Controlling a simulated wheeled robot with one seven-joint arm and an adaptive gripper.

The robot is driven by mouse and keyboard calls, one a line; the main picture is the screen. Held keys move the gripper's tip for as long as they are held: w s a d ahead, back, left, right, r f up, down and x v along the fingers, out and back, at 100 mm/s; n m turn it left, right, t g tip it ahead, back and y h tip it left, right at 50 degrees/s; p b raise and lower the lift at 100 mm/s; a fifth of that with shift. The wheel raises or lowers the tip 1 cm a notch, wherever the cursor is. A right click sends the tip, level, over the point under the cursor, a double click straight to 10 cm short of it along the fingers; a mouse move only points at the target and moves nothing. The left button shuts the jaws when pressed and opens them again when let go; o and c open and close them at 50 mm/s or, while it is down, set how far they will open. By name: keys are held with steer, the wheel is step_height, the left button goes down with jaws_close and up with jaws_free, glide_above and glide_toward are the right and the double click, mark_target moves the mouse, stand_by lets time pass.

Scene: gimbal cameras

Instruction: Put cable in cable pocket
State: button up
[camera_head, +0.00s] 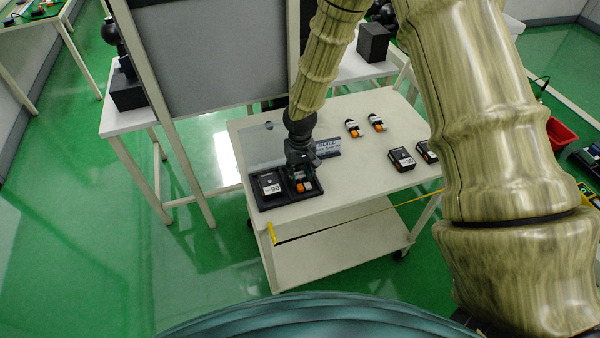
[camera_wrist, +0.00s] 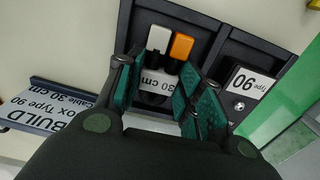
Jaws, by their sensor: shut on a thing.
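The cable (camera_head: 306,186) has an orange and a white plug end and a dark body. In the wrist view the cable (camera_wrist: 158,80) shows a white "30 cm" label and lies between my fingers. My gripper (camera_head: 302,177) points down over the right pocket of the black tray (camera_head: 275,207). In the wrist view my gripper (camera_wrist: 157,92) is shut on the cable, with its green pads on either side. The cable sits in or just above that pocket; its exact height is unclear. My fingers hide part of it.
A black box marked 90 (camera_head: 270,184) fills the tray's left pocket. A "BUILD" sign (camera_head: 327,148) stands behind my gripper. Two more cables (camera_head: 352,128) (camera_head: 376,122) and two black boxes (camera_head: 402,160) (camera_head: 427,151) are on the white table (camera_head: 345,185) to the right.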

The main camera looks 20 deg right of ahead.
mark_target(300, 176)
steer(key=shift+f, duration=0.2)
steer(key=o, duration=1)
steer(key=shift+r, duration=0.1)
step_height(300, 176, up, 12)
steer(key=b, duration=0.3)
steer(key=shift+r, duration=0.1)
